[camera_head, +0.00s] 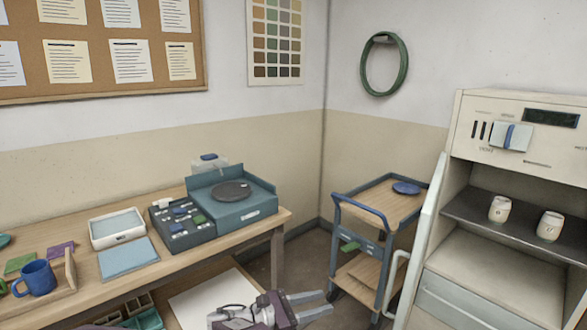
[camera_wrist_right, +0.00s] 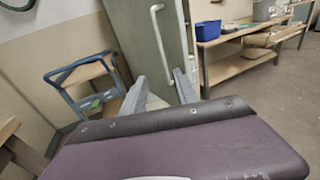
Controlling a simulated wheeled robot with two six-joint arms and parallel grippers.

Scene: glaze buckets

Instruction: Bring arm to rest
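My right gripper (camera_head: 328,302) is at the bottom centre of the head view, in front of the workbench's right end and left of the cart. Its two fingers are spread apart with nothing between them. In the right wrist view the same gripper (camera_wrist_right: 159,76) shows two separate grey fingers, with the side of the pale cabinet and its white handle beyond them. My left gripper does not show in either view.
The workbench (camera_head: 186,268) carries a blue mug (camera_head: 36,278), a white tray (camera_head: 117,228) and a teal wheel unit (camera_head: 231,194). A blue-framed cart (camera_head: 362,214) stands right of it. A cabinet (camera_head: 458,262) holds two white cups on its shelf. Floor shows between bench and cart.

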